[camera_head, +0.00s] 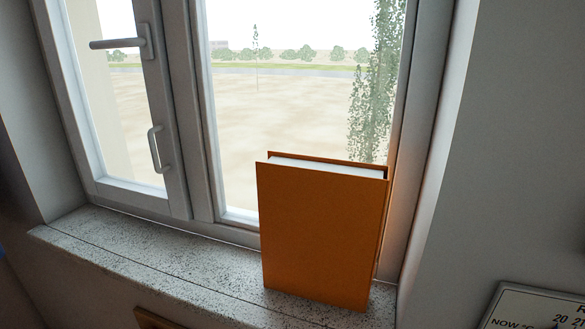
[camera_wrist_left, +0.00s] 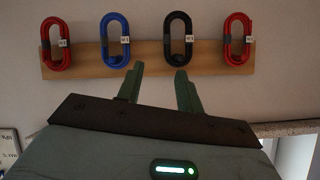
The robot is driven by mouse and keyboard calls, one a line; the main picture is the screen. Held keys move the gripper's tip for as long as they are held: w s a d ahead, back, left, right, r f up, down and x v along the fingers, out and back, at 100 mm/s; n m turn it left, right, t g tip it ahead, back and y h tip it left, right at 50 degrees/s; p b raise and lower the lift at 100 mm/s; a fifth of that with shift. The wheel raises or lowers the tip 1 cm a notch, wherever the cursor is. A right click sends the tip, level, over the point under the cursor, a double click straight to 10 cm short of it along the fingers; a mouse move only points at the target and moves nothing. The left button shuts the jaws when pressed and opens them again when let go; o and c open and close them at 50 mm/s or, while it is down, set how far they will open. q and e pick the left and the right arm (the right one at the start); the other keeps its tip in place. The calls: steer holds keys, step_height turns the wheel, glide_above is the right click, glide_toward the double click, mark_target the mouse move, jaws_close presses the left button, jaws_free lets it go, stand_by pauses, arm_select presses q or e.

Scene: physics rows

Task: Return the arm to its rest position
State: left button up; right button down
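My left gripper (camera_wrist_left: 160,68) shows in the left wrist view, with its two green fingers spread apart and nothing between them. It points toward a wall with a wooden rack (camera_wrist_left: 84,66); the fingertips overlap the rack's lower edge in the picture, and I cannot tell the distance. Neither arm shows in the head view. My right gripper is not in view.
An orange book (camera_head: 318,235) stands upright on the speckled window sill (camera_head: 130,250), before a closed window (camera_head: 203,120). Red (camera_wrist_left: 57,45), blue (camera_wrist_left: 116,39) and black (camera_wrist_left: 178,38) cable coils and another red coil (camera_wrist_left: 237,38) hang on the rack.

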arm_select(q)
steer(key=s+d+f+n+g, duration=0.1)
steer(key=s+d+f+n, duration=0.1)
steer(key=s, duration=0.5)
steer(key=s+d+f+n+g+y, duration=0.1)
steer(key=s+d+f, duration=0.3)
steer(key=s+d, duration=0.1)
steer(key=shift+s+d+f+n+g, duration=0.15)
steer(key=shift+s+f+n+g, duration=0.2)
steer(key=shift+s, duration=0.55)
steer(key=shift+r, duration=0.1)
steer(key=shift+c, duration=0.2)
